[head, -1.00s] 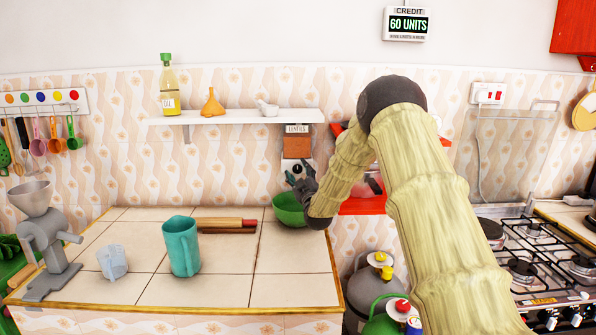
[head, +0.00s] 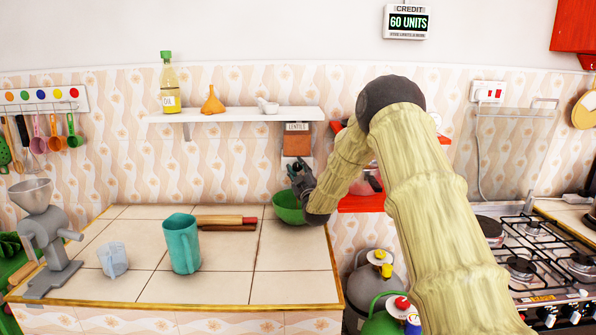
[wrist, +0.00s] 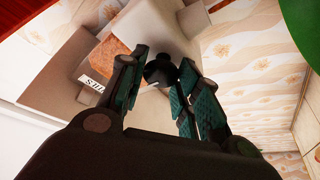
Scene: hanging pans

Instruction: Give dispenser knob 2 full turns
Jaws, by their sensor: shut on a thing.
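The lentil dispenser (head: 297,145) is on the wall below the white shelf, with a label reading LENTILS and a brown window. In the wrist view its pale body (wrist: 160,25) looks turned over. The dark dispenser knob (wrist: 161,71) is between the two teal-padded fingers of my gripper (wrist: 160,82). My gripper (head: 297,170) is shut on the knob. In the head view, the gripper covers most of the dispenser's lower part and the knob. The knob's turn angle cannot be read.
A green bowl (head: 288,208) stands on the tiled counter (head: 215,288) below the dispenser. A rolling pin (head: 226,221), a teal jug (head: 182,244), a small cup (head: 112,260) and a grinder (head: 45,238) are to its left. Gas cylinders (head: 372,273) stand right of the counter.

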